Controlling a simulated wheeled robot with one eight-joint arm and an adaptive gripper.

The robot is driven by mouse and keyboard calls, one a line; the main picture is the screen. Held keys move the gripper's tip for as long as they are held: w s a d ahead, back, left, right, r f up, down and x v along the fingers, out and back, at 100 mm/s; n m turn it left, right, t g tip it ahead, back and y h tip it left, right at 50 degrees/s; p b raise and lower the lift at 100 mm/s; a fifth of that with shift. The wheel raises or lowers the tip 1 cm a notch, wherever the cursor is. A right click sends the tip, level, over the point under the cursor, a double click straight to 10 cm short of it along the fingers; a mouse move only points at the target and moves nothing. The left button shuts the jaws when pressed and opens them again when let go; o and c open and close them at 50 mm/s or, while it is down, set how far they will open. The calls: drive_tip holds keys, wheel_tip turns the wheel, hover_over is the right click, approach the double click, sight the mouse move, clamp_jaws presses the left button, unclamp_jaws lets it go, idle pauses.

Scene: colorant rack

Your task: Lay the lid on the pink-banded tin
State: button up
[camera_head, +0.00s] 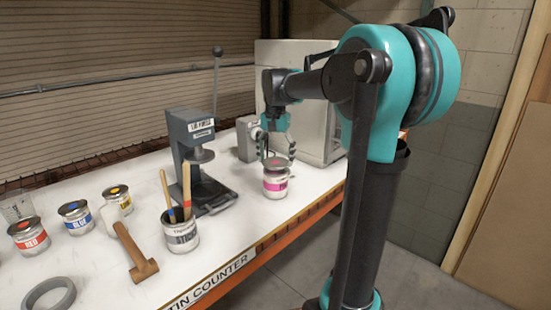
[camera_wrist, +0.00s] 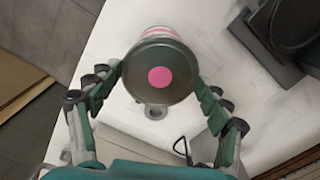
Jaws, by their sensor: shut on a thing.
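The pink-banded tin (camera_head: 275,186) stands upright on the white counter, near its front edge and right of the press. My gripper (camera_head: 277,154) is directly above it, pointing down, shut on the lid (camera_head: 278,161). The lid is a grey disc, roughly level, over the tin's mouth; I cannot tell whether it touches the rim. In the wrist view the lid (camera_wrist: 160,77) shows a pink dot at its centre, between the two fingers of my gripper (camera_wrist: 158,80). Part of the tin's pink band (camera_wrist: 158,33) shows beyond it, and the lid hides the tin's mouth.
A dark press (camera_head: 197,155) with a tall lever stands left of the tin. A white cabinet (camera_head: 300,85) is behind. A pot of sticks (camera_head: 181,237), a mallet (camera_head: 138,258), a grey ring (camera_head: 50,296) and red, blue and yellow tins (camera_head: 75,217) stand or lie further left.

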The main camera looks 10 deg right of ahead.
drive_tip(key=shift+f, duration=0.75)
drive_tip(key=o, duration=0.8)
